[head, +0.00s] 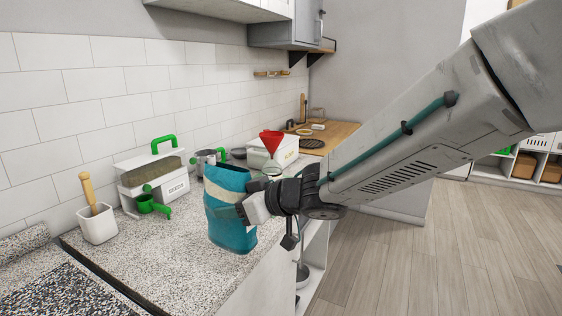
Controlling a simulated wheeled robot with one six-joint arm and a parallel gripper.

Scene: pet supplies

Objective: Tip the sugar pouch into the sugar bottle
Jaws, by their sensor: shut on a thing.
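A blue pouch (231,231) with a pale band hangs just above or over the front of the speckled counter, roughly upright with a slight tilt. Its label cannot be read. My gripper (250,208) is shut on the pouch's right side. A red funnel (271,141) stands behind the pouch and gripper. Under it shows a bit of clear glass (272,172), which may be the sugar bottle. The rest of that vessel is hidden by my gripper and the pouch.
A seed box (170,189) with a green handle, a green scoop (150,205) and a white pot (97,226) with a wooden-handled tool stand left on the counter (175,255). A white container (262,153) and metal pot (207,157) stand behind. The front counter is clear.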

